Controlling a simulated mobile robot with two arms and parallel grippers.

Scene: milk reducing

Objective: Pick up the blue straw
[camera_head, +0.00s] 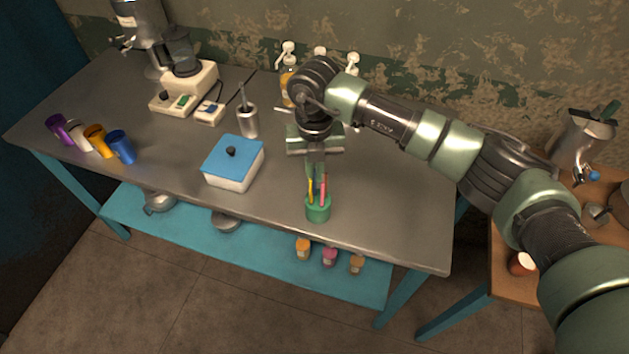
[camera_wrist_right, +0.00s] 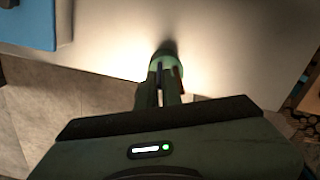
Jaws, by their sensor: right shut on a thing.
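A green cup (camera_head: 318,211) stands near the front edge of the metal table, with a yellow straw (camera_head: 311,189) and a pinkish-red straw (camera_head: 325,189) leaning in it. My right gripper (camera_head: 316,174) points down right above the cup, its fingertips among the straw tops. In the right wrist view the fingers (camera_wrist_right: 162,88) reach to the cup (camera_wrist_right: 167,61). They are shut on a thin, dark bluish straw (camera_wrist_right: 160,74), which I take as the blue straw; it is mostly hidden by the fingers. My left gripper is not in view.
A white box with a blue lid (camera_head: 233,164) stands left of the cup, a metal canister (camera_head: 248,122) behind it. Pump bottles (camera_head: 288,82) stand at the back behind my arm. Coloured cups (camera_head: 121,147) are at the far left. The table right of the cup is clear.

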